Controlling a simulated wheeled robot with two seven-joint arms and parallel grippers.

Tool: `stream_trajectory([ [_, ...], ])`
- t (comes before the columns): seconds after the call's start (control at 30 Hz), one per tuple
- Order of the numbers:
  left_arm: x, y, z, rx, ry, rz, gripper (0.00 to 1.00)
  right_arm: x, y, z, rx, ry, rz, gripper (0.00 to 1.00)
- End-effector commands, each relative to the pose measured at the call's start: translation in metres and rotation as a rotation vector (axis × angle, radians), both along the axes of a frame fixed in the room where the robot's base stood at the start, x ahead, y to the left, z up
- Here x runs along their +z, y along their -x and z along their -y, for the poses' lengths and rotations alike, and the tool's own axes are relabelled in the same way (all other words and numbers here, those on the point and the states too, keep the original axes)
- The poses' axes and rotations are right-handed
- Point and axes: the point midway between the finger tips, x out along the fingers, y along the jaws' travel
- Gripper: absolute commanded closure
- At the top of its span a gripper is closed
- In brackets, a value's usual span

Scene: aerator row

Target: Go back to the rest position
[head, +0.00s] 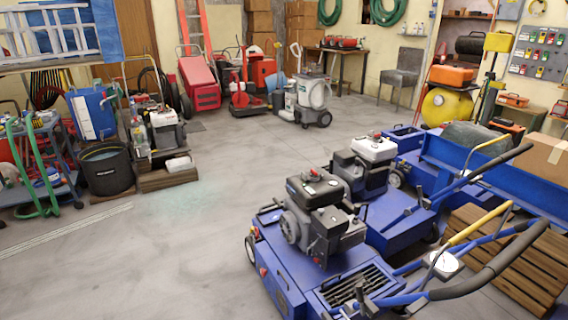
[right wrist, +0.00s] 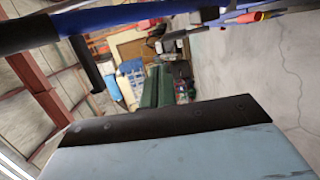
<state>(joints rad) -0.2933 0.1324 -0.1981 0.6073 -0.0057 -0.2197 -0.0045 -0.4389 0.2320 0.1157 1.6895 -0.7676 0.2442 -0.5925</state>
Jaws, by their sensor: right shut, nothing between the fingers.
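Neither of my grippers shows in the head view. In the right wrist view the picture is turned well onto its side. A broad pale block with a dark bolted edge (right wrist: 165,120) fills its bottom, very close to the lens. I take this for my right gripper, which is shut and empty; its separate fingers cannot be made out. My left gripper is in no view.
A row of blue aerators with engines (head: 322,212) and long handles fills the right front, beside a wooden pallet (head: 515,255). A blue bar with dark sleeves (right wrist: 100,17) crosses the wrist view's top. A black bin (head: 106,170) stands left. The middle floor (head: 225,215) is clear.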

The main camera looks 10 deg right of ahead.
Motion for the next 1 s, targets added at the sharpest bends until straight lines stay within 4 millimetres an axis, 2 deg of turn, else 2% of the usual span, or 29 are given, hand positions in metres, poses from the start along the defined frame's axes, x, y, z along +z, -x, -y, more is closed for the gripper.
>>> stream_trajectory([
  [0.07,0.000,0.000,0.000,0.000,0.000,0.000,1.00,-0.022,0.005,0.000,-0.029,-0.056,-0.053,1.00],
  [0.13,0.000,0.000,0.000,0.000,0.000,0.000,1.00,-0.056,0.014,0.002,-0.082,-0.146,-0.137,1.00],
  [0.27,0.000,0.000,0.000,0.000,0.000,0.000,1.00,-0.141,0.050,0.000,-0.240,-0.368,-0.357,1.00],
  [0.3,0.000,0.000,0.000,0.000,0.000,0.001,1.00,-0.168,0.067,-0.002,-0.299,-0.434,-0.431,1.00],
  [0.37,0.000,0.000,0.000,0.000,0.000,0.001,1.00,-0.205,0.093,-0.005,-0.393,-0.527,-0.538,1.00],
  [0.4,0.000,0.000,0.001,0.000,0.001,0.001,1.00,-0.228,0.113,-0.008,-0.457,-0.584,-0.607,1.00],
  [0.47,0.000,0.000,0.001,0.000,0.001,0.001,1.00,-0.261,0.146,-0.013,-0.561,-0.661,-0.712,1.00],
  [0.5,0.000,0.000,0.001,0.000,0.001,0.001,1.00,-0.280,0.170,-0.017,-0.634,-0.704,-0.778,1.00],
  [0.6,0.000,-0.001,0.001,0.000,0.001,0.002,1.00,-0.317,0.228,-0.025,-0.814,-0.791,-0.924,1.00],
  [0.7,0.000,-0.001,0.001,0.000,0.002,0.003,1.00,-0.339,0.279,-0.031,-0.974,-0.842,-1.032,1.00],
  [0.8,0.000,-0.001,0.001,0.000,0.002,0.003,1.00,-0.351,0.315,-0.034,-1.091,-0.866,-1.100,1.00],
  [0.9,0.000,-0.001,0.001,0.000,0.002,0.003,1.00,-0.355,0.335,-0.035,-1.157,-0.877,-1.133,1.00],
  [1.0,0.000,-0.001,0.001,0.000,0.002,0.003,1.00,-0.356,0.342,-0.036,-1.179,-0.879,-1.143,1.00],
])
